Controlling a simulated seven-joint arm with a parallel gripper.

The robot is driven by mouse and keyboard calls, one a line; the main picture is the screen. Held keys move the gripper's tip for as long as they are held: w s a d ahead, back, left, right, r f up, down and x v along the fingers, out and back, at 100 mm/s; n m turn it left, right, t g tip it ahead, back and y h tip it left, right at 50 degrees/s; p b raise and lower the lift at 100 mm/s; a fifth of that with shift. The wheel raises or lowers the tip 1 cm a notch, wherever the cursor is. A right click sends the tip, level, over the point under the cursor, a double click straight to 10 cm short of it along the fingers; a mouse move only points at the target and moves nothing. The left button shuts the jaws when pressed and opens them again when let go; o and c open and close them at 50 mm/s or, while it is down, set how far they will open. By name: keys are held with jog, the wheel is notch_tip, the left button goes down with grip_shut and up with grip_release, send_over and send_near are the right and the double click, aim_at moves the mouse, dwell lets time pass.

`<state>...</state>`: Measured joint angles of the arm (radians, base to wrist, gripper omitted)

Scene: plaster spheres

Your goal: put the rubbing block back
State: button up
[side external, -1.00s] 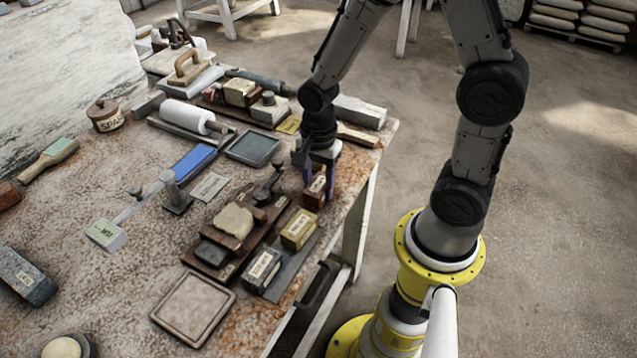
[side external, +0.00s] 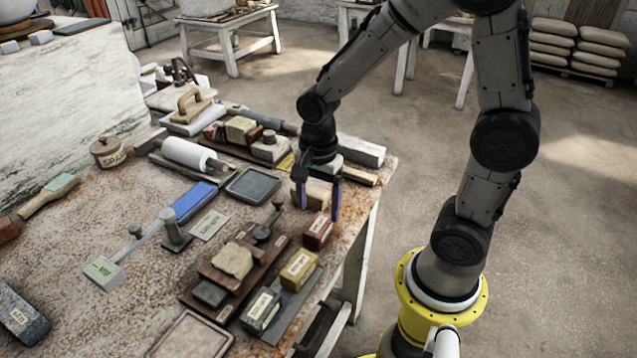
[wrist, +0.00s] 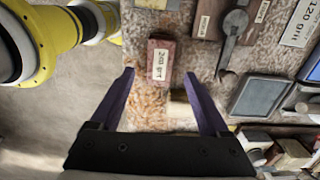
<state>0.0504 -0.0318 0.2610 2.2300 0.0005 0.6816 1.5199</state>
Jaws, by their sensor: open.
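My gripper (side external: 318,208) is open and empty above the right edge of the workbench, its two purple fingers pointing down. A dark red block with a pale label (side external: 317,231) sits on the bench just in front of the fingers. In the wrist view this red block (wrist: 160,60) reads "240 grit" and lies just beyond the open fingertips (wrist: 160,76), apart from them. A tan block (side external: 312,192) shows between and behind the fingers; in the wrist view only a pale part of it shows. I cannot tell which block the task means.
A yellow labelled block (side external: 298,268) and a grey labelled block (side external: 261,309) stand in a row on a dark flat strip. A dark wooden board (side external: 190,301) carries a rough tan stone. A grey tray (side external: 253,185) and a white roller (side external: 187,154) lie farther back.

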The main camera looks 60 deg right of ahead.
aim_at(318, 224)
jog(key=s+r+n+t, duration=0.2)
jog(key=s+r+n, duration=0.3)
jog(key=r+n, duration=0.2)
jog(key=s+a+r+n+t, duration=0.1)
jog(key=s+r+n+t, duration=0.2)
jog(key=n, duration=0.8)
notch_tip(318, 224, up, 4)
jog(key=shift+s+a+r+t, duration=0.1)
jog(key=shift+s+a+t, duration=0.15)
jog(key=shift+s, duration=1)
